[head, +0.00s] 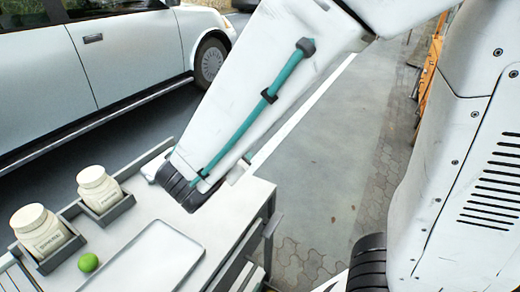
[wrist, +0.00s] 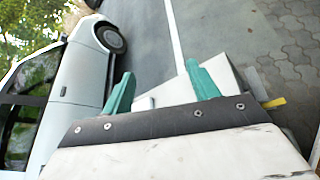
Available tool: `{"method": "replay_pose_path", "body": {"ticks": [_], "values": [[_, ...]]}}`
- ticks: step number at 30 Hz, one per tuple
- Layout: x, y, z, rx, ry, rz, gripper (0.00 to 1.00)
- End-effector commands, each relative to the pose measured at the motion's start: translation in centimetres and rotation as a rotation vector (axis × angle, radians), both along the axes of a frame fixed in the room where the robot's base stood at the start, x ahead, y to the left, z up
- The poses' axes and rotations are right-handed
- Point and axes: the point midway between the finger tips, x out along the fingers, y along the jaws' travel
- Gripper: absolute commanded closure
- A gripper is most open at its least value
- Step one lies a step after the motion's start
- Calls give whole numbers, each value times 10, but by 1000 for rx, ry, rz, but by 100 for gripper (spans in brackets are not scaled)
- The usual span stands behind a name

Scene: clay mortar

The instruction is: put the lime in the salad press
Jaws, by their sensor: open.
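A green lime (head: 88,262) lies on the white cart top, just left of a shallow grey tray and in front of the jars. I cannot make out a salad press in either view. My gripper (wrist: 162,85) shows in the wrist view as two teal fingers spread wide apart, with nothing held between them. In the head view my arm reaches over the back right of the cart, and its fingers are hidden there. The lime does not show in the wrist view.
The shallow tray (head: 150,262) is empty where visible. Two cream lidded jars, a left one (head: 40,232) and a right one (head: 98,188), stand in grey holders along the cart's left side. A white car (head: 100,55) is parked beyond. Paved ground lies right of the cart.

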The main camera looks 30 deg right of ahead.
Motion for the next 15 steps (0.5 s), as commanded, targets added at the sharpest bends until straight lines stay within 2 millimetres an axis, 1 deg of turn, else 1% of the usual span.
{"method": "replay_pose_path", "body": {"ticks": [1, 2, 3, 5, 6, 8, 9, 10, 12, 15], "values": [[-16, -38, 12, 104, -20, -174, 40], [-28, -57, 16, 168, -25, -279, 40], [-46, -78, 20, 255, -34, -412, 40], [-75, -102, 23, 394, -48, -605, 40], [-95, -113, 24, 490, -57, -728, 40], [-123, -121, 26, 641, -72, -901, 40], [-140, -122, 27, 744, -82, -1007, 40], [-152, -121, 28, 820, -89, -1080, 40], [-174, -113, 32, 990, -103, -1223, 40], [-192, -97, 40, 1197, -118, -1366, 40]]}}
